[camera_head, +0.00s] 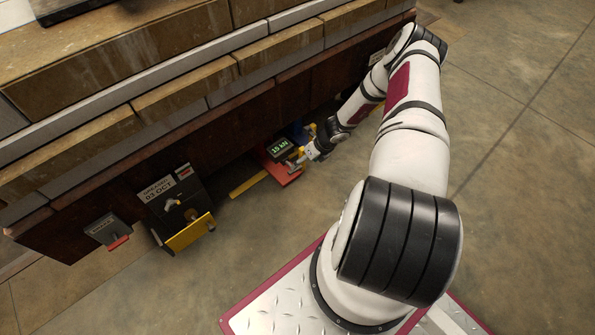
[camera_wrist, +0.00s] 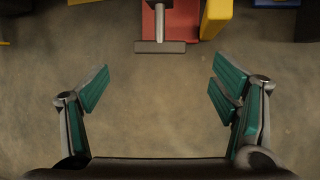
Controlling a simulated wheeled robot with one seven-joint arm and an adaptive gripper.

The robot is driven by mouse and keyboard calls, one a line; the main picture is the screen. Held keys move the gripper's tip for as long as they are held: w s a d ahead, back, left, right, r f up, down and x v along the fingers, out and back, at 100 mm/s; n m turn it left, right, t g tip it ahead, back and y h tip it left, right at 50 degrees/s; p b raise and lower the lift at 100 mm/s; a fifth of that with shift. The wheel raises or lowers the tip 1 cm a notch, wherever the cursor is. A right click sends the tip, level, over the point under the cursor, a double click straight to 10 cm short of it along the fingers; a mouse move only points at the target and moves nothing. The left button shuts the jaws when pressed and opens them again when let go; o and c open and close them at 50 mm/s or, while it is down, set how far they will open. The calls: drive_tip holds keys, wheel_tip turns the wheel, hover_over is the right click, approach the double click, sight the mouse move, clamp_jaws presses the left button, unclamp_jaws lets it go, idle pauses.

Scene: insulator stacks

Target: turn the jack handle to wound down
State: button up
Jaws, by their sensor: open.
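A red unit (camera_head: 284,172) with a lit display reading "15 kN" sits low against the bench front in the head view, close to my gripper. I take it to be the jack, but no label confirms this. In the wrist view its red body (camera_wrist: 176,22) is at the top, with a grey T-shaped bar (camera_wrist: 160,46) pointing toward me, which looks like the handle. My gripper (camera_wrist: 160,88) is open and empty, its green-padded fingers spread wide on either side of the bar's line. The bar lies beyond the fingertips, apart from them.
Yellow parts (camera_wrist: 215,18) flank the red body on the right. A black box (camera_head: 172,198) labelled "GREASED 03 OCT" with a yellow plate (camera_head: 190,232) stands to the left. A small grey box (camera_head: 108,230) with a red edge is farther left. The brick-topped bench (camera_head: 190,90) overhangs; the floor in front is clear.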

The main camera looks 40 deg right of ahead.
sight(297, 170)
drive_tip(key=b+x, duration=0.2)
drive_tip(key=x, duration=0.5)
drive_tip(key=shift+b, duration=0.4)
drive_tip(key=shift+c, duration=0.6)
drive_tip(key=c, duration=1)
